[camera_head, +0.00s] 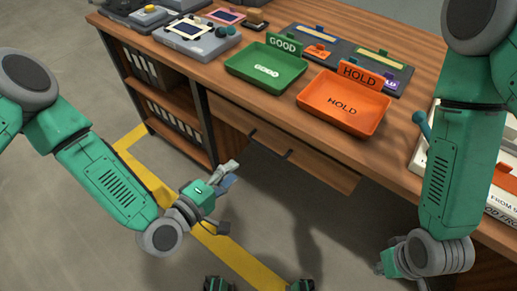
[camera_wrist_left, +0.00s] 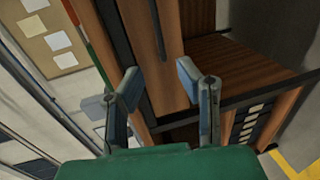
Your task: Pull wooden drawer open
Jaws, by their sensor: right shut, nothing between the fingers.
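The wooden drawer (camera_head: 270,143) is set under the tabletop, with a dark handle (camera_head: 287,155) on its front. In the left wrist view the drawer front (camera_wrist_left: 140,40) appears as an upright wooden panel with a dark handle strip (camera_wrist_left: 158,25). My left gripper (camera_head: 228,172) is open and empty, in front of and apart from the drawer, near the shelf's front corner. Its two blue-grey fingers (camera_wrist_left: 155,85) stand wide apart in the left wrist view. My right gripper (camera_head: 384,263) is shut and empty at the lower right, apart from the drawer; its fingertips are hardly visible.
A green GOOD tray (camera_head: 262,84) and an orange HOLD tray (camera_head: 325,118) stand on the wooden table (camera_head: 285,38) above the drawer. An open shelf (camera_head: 180,95) with binders is left of the drawer. Yellow floor tape (camera_head: 145,170) runs below. The floor before the drawer is free.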

